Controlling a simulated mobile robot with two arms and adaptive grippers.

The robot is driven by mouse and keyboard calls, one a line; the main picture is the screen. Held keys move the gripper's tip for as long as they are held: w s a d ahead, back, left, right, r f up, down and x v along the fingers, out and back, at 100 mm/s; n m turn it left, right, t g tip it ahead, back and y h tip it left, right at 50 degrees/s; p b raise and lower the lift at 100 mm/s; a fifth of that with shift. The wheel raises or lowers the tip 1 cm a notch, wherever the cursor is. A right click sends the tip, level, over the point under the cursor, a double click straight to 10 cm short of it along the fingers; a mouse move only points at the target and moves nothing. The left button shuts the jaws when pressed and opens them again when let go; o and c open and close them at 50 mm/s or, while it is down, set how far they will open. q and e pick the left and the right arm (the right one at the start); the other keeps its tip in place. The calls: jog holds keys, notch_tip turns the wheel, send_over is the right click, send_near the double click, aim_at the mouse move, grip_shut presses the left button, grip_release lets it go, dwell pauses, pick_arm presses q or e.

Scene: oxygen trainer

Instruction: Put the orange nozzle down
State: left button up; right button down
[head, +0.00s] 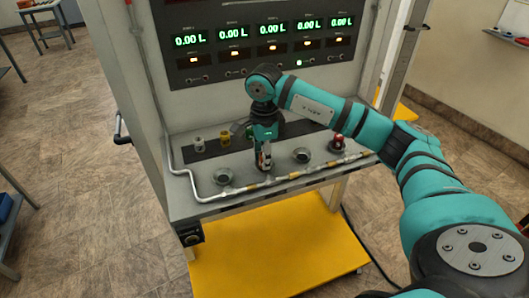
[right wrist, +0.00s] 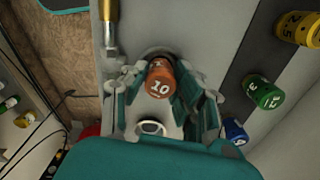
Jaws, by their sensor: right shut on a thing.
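The orange nozzle (right wrist: 160,78), marked 10, sits between the fingers of my right gripper (right wrist: 163,95) in the right wrist view. The gripper is shut on it. In the head view my right gripper (head: 263,158) points down over the grey bench top (head: 190,205), between two round metal cups, the left cup (head: 223,177) and the right cup (head: 302,155). The nozzle is mostly hidden by the fingers there. I cannot tell whether its lower end touches anything. My left gripper is not in view.
A white nozzle (head: 199,142) and a yellow nozzle (head: 225,138) stand on the dark strip at left. A red item (head: 336,143) stands at right. A pipe (head: 250,187) runs along the front edge. A panel with green displays (head: 270,35) rises behind.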

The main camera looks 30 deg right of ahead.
jog(key=shift+f, duration=0.1)
jog(key=shift+f+b, duration=0.25)
jog(key=shift+b, duration=0.15)
jog(key=c, duration=1)
grip_release()
jog(key=shift+s, duration=0.1)
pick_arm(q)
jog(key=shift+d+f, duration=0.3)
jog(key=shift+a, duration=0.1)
pick_arm(e)
jog(key=shift+r+p, duration=0.5)
jog(key=shift+r, duration=0.05)
notch_tip(320, 180, up, 7)
jog(key=shift+b, duration=1.2)
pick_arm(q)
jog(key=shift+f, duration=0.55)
pick_arm(e)
jog(key=shift+r, duration=2.35)
